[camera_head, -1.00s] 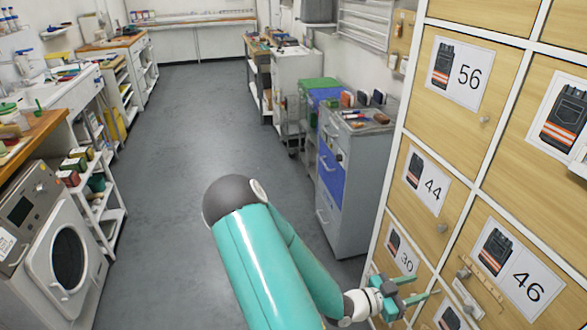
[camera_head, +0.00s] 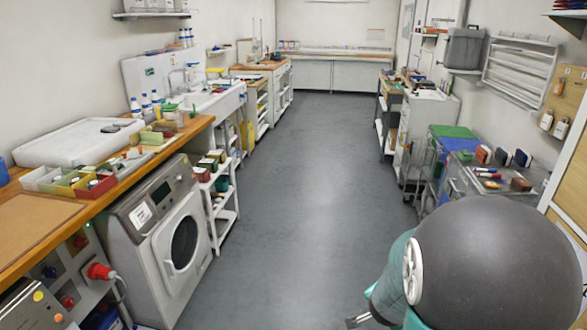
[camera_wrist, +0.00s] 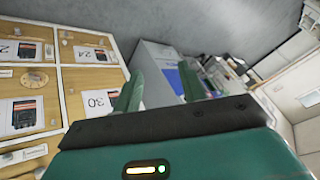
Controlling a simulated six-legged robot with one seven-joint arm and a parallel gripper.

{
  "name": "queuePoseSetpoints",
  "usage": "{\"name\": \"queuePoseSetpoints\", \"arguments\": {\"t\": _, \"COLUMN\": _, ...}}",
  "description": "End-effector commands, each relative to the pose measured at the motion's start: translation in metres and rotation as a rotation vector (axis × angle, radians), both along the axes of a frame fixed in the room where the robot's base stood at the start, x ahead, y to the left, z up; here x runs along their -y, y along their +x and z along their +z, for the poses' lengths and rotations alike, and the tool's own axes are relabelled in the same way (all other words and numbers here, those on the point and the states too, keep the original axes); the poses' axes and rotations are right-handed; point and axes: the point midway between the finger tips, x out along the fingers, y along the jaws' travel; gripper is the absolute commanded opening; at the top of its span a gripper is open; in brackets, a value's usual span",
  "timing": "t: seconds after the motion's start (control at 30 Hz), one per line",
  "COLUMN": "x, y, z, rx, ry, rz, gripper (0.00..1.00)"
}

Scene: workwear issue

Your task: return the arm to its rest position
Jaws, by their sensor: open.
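My gripper (camera_wrist: 160,88) shows in the wrist view with its two green fingers spread apart and nothing between them. Wooden locker doors with numbered picture cards, among them 24 and 30, stand to the left of the fingers in that view. In the head view my arm (camera_head: 490,265) is folded close to the camera at the lower right, its large dark grey joint hiding what lies behind. A small piece of my arm's far end shows at the bottom edge; the fingers cannot be made out there.
The grey floor (camera_head: 285,190) is a clear aisle. At left are a washing machine (camera_head: 170,235), a wooden counter (camera_head: 95,205) and a white shelf cart (camera_head: 218,195). At right, grey and blue cabinets (camera_head: 440,170) and a locker edge (camera_head: 572,190) stand near my arm.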

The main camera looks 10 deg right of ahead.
Motion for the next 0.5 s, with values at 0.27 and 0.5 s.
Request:
{"name": "queuePoseSetpoints", "arguments": {"t": 0.27, "x": -0.104, "y": 0.010, "z": 0.091, "rx": 0.033, "ry": 0.079, "rz": 0.465, "gripper": 0.42}}
{"name": "queuePoseSetpoints", "arguments": {"t": 0.5, "x": -0.166, "y": -0.033, "z": 0.158, "rx": -0.025, "ry": 0.004, "rz": 0.827, "gripper": 0.42}}
